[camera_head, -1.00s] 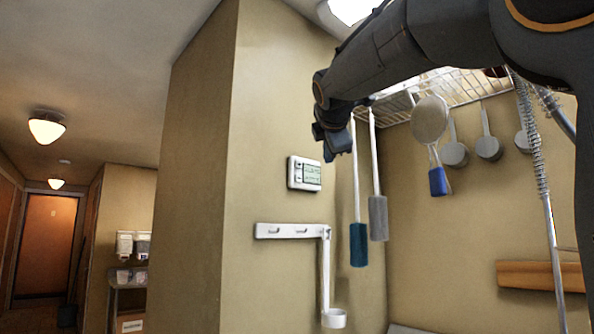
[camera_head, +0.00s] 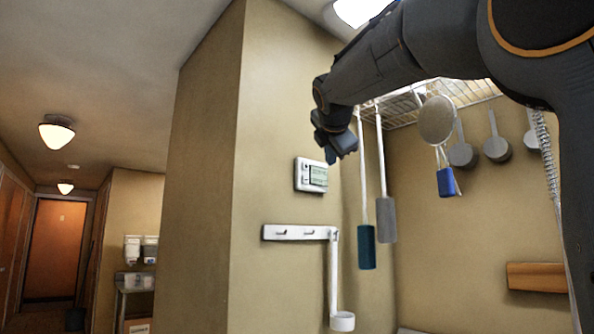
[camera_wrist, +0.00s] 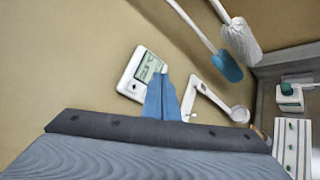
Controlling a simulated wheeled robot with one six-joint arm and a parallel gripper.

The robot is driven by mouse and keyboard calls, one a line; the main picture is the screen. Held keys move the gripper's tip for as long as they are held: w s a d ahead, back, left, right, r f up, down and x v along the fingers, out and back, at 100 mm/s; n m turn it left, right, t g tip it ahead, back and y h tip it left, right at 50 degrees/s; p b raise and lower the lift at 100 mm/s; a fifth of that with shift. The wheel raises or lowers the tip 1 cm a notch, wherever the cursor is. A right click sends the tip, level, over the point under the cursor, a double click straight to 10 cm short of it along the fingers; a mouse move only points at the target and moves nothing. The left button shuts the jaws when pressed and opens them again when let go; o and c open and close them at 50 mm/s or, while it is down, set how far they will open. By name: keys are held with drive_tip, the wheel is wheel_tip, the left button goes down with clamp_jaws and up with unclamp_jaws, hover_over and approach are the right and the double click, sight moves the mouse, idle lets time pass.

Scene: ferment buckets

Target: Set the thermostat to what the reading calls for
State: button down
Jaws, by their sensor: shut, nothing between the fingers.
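The thermostat (camera_head: 311,175) is a white box with a greenish display, fixed to the tan wall near its corner. It also shows in the wrist view (camera_wrist: 143,72), tilted, with a dark button mark on its face beside the display. The digits are too small to read. My gripper (camera_head: 331,156) is just above and right of the thermostat in the head view. In the wrist view its blue fingers (camera_wrist: 161,98) are shut and empty, and overlap the thermostat's lower right edge. I cannot tell whether they touch it.
A white hook rail (camera_head: 290,232) with a hanging ladle (camera_head: 342,321) is below the thermostat. A teal brush (camera_head: 367,247) and a grey brush (camera_head: 386,220) hang to the right. Pans (camera_head: 497,149) hang from a wire rack. A corridor opens at left.

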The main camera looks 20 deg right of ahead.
sight(310, 170)
drive_tip(key=w+a, duration=0.2)
drive_tip(key=w, duration=0.4)
drive_tip(key=shift+a+p, duration=0.25)
drive_tip(key=shift+p, duration=0.1)
drive_tip(key=shift+w, duration=0.15)
idle(1.6)
drive_tip(key=shift+w+a+p, duration=0.1)
drive_tip(key=shift+w+p, duration=0.15)
drive_tip(key=shift+p, duration=0.05)
drive_tip(key=shift+w+a, duration=0.2)
drive_tip(key=shift+w, duration=0.2)
idle(0.8)
drive_tip(key=shift+s, duration=0.1)
drive_tip(key=shift+s+d, duration=0.3)
drive_tip(key=shift+s, duration=0.4)
